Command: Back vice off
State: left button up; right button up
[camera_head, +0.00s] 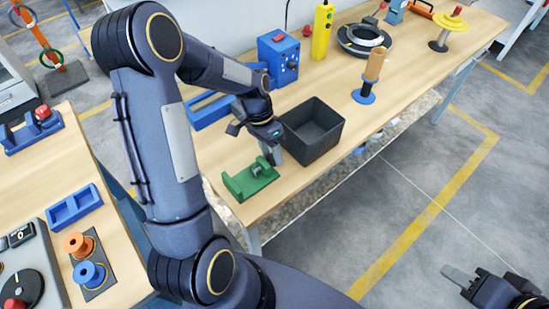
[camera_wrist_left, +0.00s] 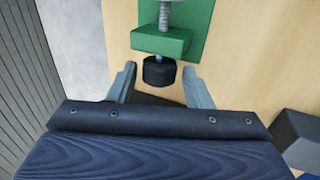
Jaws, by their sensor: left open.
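The green vice (camera_head: 250,182) lies on the wooden table near its front left corner. In the left wrist view its green body (camera_wrist_left: 174,42), a grey threaded screw (camera_wrist_left: 164,15) and a round black knob (camera_wrist_left: 159,72) on the screw's end show. In the left wrist view the fingertips (camera_wrist_left: 163,78) stand apart on either side of the knob, with gaps visible. My right gripper (camera_head: 487,283) is at the bottom right, over the floor, away from the table; its opening is unclear.
A black open bin (camera_head: 318,135) stands just right of my left gripper. Behind are a blue box (camera_head: 277,60), a yellow pendant (camera_head: 322,30), a wooden-handled tool on a blue base (camera_head: 370,75) and a dark ring (camera_head: 364,38). A side table (camera_head: 120,250) stands left.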

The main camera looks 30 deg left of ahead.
pick_arm(q)
jog(key=shift+c, duration=0.4)
jog(key=c, duration=0.5)
jog(key=y, duration=0.1)
jog(key=d+t+y+b, duration=0.1)
jog(key=y, duration=0.1)
jog(key=shift+s, duration=0.15)
jog(key=shift+a+r+y, duration=0.1)
jog(key=shift+a+y, duration=0.05)
jog(key=shift+y, duration=0.15)
jog(key=y+b, duration=0.1)
jog(key=b, duration=0.1)
jog(key=d+t+y+b, duration=0.1)
jog(key=b, duration=0.1)
jog(key=shift+s+f, duration=0.1)
jog(key=shift+f, duration=0.3)
jog(key=shift+s+r+t+y+b, duration=0.1)
jog(key=shift+t+y+b, duration=0.2)
jog(key=shift+y+b, duration=0.2)
jog(key=shift+a+r, duration=0.1)
jog(key=shift+r, duration=0.1)
